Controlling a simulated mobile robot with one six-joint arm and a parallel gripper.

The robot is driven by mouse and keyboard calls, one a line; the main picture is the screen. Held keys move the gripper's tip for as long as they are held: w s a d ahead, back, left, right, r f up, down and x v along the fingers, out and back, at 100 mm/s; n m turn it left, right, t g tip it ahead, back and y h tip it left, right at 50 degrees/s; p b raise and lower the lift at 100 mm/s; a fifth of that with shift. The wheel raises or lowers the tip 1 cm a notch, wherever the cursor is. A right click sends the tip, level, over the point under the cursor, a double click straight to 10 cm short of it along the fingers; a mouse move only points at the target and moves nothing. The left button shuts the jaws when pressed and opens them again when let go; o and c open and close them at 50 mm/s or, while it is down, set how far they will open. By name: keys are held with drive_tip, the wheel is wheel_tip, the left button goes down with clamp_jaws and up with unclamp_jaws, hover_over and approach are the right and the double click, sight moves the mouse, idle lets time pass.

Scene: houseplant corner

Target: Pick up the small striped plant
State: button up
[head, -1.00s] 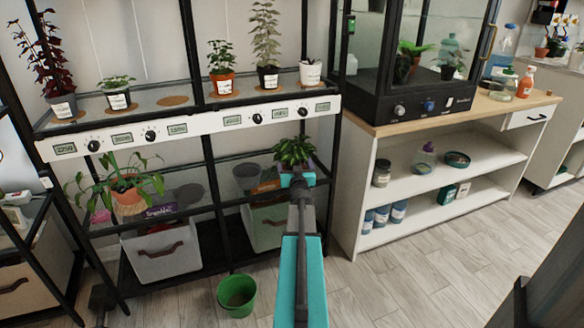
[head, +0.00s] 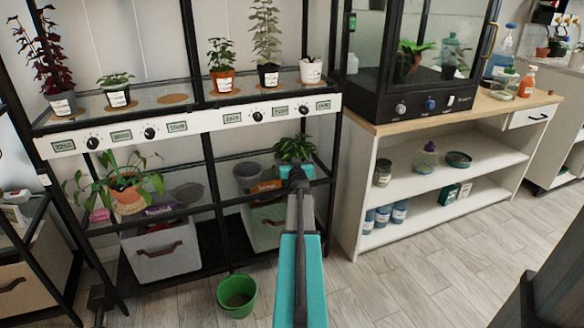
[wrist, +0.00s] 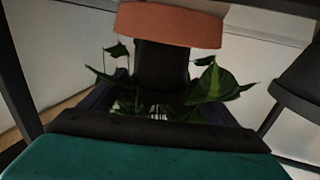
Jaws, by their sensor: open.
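A small plant with green leaves (head: 293,148) stands on the lower shelf, just behind my gripper (head: 297,172) in the head view. Its pot is mostly hidden there by my gripper. I cannot clearly make out stripes on its leaves. In the wrist view, green leaves (wrist: 215,85) spread to both sides of a dark upright shape, beneath an orange-brown rim (wrist: 170,25). My gripper is open, with nothing visibly held. I cannot tell how far its jaws are from the plant.
Black shelf bars frame the lower shelf. A grey pot (head: 248,175) is left of the plant, and a leafy plant in a terracotta pot (head: 128,190) is further left. Several potted plants stand above. A green bucket (head: 237,295) is on the floor. A white shelf unit (head: 375,240) stands right.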

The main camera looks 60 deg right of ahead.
drive_tip(key=shift+w+d, duration=0.1)
drive_tip(key=shift+c, duration=0.4)
drive_tip(key=c, duration=1.1)
drive_tip(key=shift+r, duration=0.15)
drive_tip(key=shift+c, duration=0.2)
drive_tip(key=shift+r+p, duration=0.75)
drive_tip(key=shift+r, duration=0.35)
drive_tip(key=shift+r+p, duration=0.55)
drive_tip(key=shift+r, duration=0.25)
drive_tip(key=s+d+p+v, duration=0.1)
drive_tip(key=p+v, duration=0.1)
drive_tip(key=v, duration=0.5)
drive_tip(key=s+d+r+p+v, duration=0.1)
drive_tip(key=s+p+v, duration=0.1)
drive_tip(key=v, duration=0.6)
drive_tip(key=shift+s, duration=0.15)
drive_tip(key=shift+a, duration=0.1)
